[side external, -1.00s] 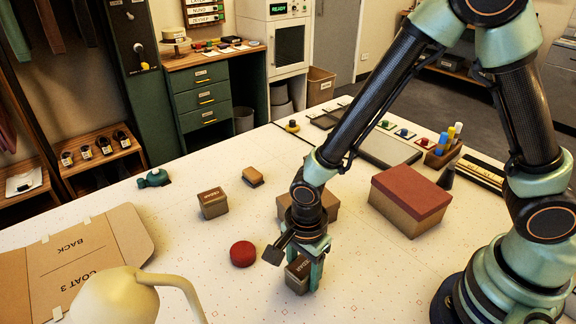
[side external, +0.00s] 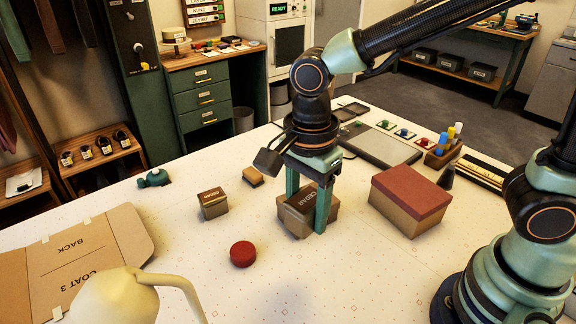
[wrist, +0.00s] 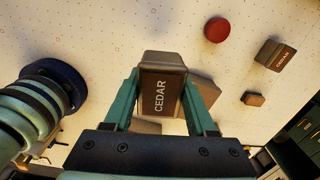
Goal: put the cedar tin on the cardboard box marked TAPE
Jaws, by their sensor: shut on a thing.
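My gripper (side external: 308,207) is shut on a brown tin whose dark lid reads CEDAR. The lid of this cedar tin (wrist: 160,92) faces the wrist camera between my two green fingers. In the side view the tin is off the table, in front of or above a plain brown cardboard box (side external: 286,221). The tin and fingers hide much of that box, and no TAPE marking shows. Part of the box shows beside the tin in the wrist view (wrist: 207,91). I cannot tell whether tin and box touch.
A similar labelled tin (side external: 212,206) stands to the left, near a small tan block (side external: 253,176). A red disc (side external: 243,254) lies in front. A red-lidded box (side external: 410,201) stands to the right. A cream lamp (side external: 115,296) and cardboard pattern pieces (side external: 75,262) occupy the front left.

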